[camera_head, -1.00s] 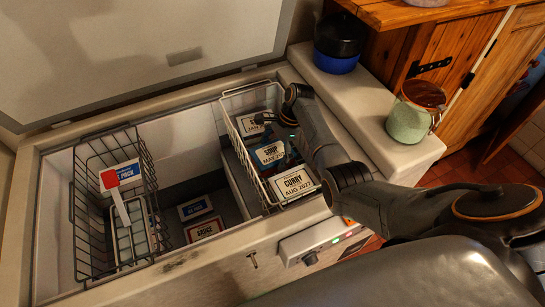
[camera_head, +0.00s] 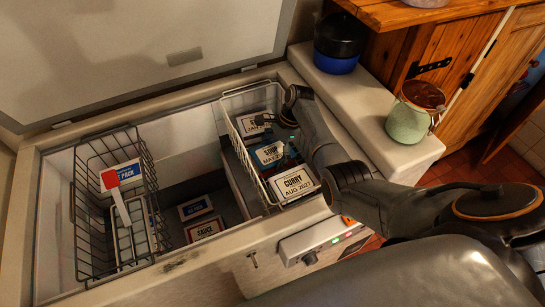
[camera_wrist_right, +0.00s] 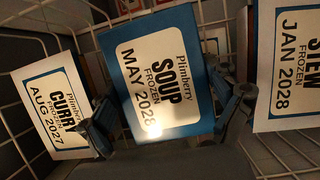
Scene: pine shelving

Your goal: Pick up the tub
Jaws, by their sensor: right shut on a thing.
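The soup tub (camera_head: 268,153), with a white label reading SOUP, MAY 2028 and blue sides, sits in the right wire basket of the open freezer. In the right wrist view the soup tub (camera_wrist_right: 163,72) fills the middle, slightly tilted in the picture. My right gripper (camera_wrist_right: 166,118) is shut on it, one finger at each side. My left gripper is not in view.
The white wire basket (camera_head: 243,172) surrounds the tubs closely. A dark wire basket (camera_head: 87,225) with packs hangs at the left. Boxes, one labelled SAUCE (camera_head: 205,229), lie on the freezer floor. A green jar (camera_head: 407,124) and a blue-black pot (camera_head: 338,64) stand on the ledge at right.

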